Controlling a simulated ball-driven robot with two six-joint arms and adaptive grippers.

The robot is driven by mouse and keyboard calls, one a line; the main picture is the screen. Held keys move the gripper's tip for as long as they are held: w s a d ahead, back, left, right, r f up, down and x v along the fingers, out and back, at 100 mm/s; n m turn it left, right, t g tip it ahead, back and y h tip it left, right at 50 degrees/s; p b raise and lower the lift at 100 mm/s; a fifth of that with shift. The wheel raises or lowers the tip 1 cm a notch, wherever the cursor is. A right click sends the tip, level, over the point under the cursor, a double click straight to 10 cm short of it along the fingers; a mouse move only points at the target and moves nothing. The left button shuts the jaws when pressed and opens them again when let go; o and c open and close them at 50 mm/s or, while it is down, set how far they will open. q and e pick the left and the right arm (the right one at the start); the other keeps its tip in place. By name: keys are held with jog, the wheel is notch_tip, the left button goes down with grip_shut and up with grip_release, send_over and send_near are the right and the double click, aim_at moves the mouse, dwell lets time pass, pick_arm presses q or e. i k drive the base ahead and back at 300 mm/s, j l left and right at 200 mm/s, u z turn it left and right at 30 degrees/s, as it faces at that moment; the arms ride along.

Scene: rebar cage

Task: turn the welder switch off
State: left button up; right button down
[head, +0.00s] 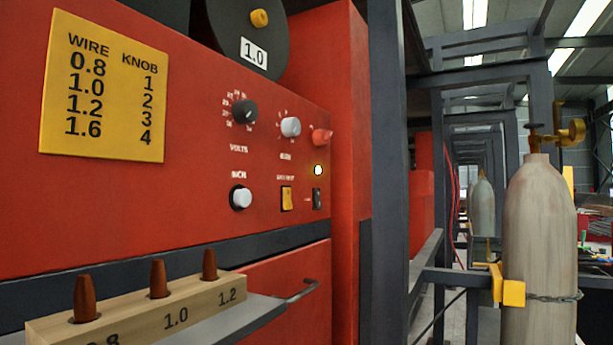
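The red welder (200,180) fills the left and middle of the head view. Its control panel carries a yellow rocker switch (287,198) and, to its right, a small dark switch (317,199). A small round lamp (318,170) above the dark switch looks lit, pale yellow. The labels by these switches are too small to read, and I cannot tell either switch's position. A black volts knob (244,112), a grey knob (290,127), a red knob (321,136) and a white round knob (240,197) are also on the panel. Neither gripper is in view.
A yellow wire chart (104,85) is on the welder's left. A wooden block (140,310) with brown pegs stands on a grey shelf (230,322) in front. A wire spool (250,35) sits on top. A dark post (388,170) and gas cylinder (540,240) stand at right.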

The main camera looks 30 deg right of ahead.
aim_at(319, 137)
jog(key=z, duration=1.1)
